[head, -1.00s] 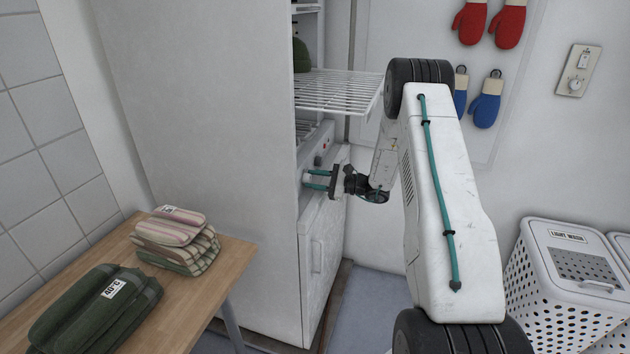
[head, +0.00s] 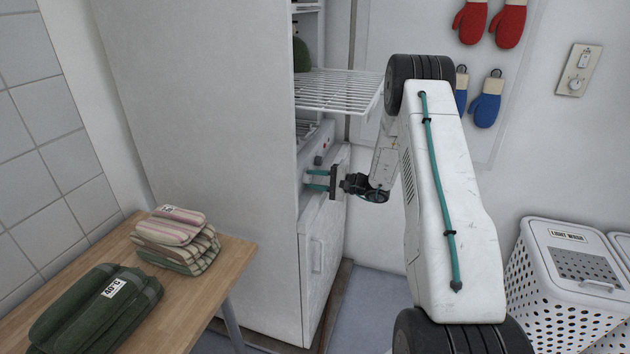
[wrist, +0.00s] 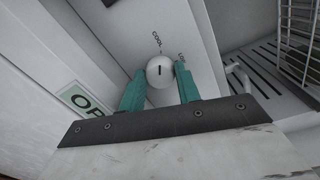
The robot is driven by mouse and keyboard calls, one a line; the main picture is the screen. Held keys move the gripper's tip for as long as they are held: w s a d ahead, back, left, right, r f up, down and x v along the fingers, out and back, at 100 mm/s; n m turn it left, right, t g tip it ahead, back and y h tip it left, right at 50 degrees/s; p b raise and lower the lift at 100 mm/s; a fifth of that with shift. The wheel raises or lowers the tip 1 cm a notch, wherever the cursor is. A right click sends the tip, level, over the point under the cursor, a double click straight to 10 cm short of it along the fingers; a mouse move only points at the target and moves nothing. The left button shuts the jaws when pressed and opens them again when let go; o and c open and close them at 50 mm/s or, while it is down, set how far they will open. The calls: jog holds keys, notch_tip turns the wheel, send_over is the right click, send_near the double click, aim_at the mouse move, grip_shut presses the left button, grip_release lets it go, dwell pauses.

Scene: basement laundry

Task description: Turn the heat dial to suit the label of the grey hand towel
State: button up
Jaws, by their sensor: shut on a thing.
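The white round heat dial (wrist: 160,72) sits on a white panel in the wrist view. Its dark mark points up the picture, roughly toward the word "COOL"; a second word to the right is partly hidden by a finger. My gripper (wrist: 161,69) has its teal fingers on either side of the dial, shut on it. In the head view my gripper (head: 309,179) reaches the cabinet's front panel, hiding most of the dial. A dark green folded towel (head: 75,318) with a white tag lies on the wooden table.
A pile of striped folded cloths (head: 178,245) stands on the wooden table (head: 205,307). A wire shelf (head: 340,92) juts from the white cabinet (head: 205,150) above my gripper. White perforated hampers (head: 560,290) stand at right. Mitts hang on the back wall.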

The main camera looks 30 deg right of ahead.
dwell(0.4)
jog(key=o, duration=1)
jog(key=shift+s, duration=0.1)
